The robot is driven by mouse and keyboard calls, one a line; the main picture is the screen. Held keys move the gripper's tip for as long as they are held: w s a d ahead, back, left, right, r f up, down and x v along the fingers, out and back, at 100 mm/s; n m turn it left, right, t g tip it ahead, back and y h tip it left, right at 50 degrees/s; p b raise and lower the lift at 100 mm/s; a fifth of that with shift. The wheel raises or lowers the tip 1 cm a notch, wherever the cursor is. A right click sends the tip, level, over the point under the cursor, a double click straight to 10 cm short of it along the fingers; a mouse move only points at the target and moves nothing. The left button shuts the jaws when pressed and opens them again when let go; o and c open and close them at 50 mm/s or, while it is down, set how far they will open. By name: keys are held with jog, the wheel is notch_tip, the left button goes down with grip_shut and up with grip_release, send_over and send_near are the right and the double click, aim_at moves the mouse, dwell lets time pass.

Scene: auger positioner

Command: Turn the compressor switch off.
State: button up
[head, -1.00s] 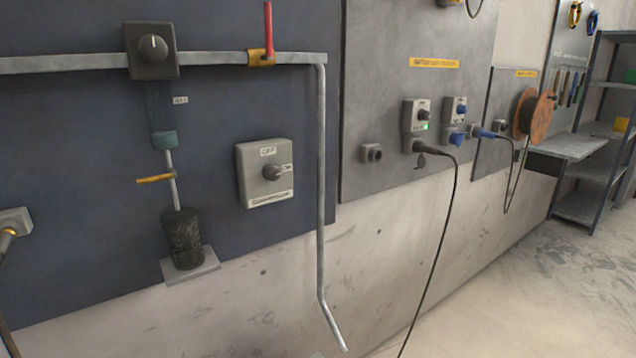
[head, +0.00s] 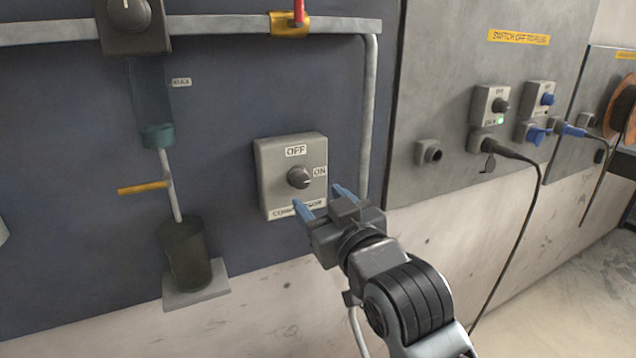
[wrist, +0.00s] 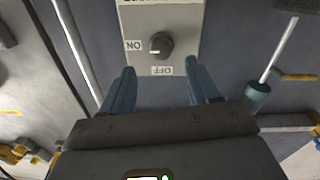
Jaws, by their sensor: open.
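The compressor switch (head: 267,184) is a light grey box on the dark blue wall panel, with OFF marked above its dark round knob (head: 299,178) and ON to the right. The knob's pale mark appears to point toward ON. In the wrist view the box (wrist: 185,20) appears upside down, with the knob (wrist: 161,45) beyond the fingertips. My gripper (head: 322,199) is open and empty, its two blue fingers just below and right of the knob in the head view. In the wrist view the fingers (wrist: 158,72) stand either side of the knob's line, apart from it. The lower label is partly hidden.
A grey pipe (head: 372,110) runs down just right of the switch. A filter bowl (head: 155,95) and a dark cylinder (head: 185,255) on a small shelf are to the left. Sockets and a cable (head: 535,205) are on the grey panel to the right.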

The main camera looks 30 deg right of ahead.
aim_at(303, 183)
jog(key=shift+w+p, duration=0.45)
jog(key=shift+w, duration=2.7)
jog(key=shift+c, duration=0.4)
jog(key=c, duration=1)
jog(key=shift+o, duration=0.2)
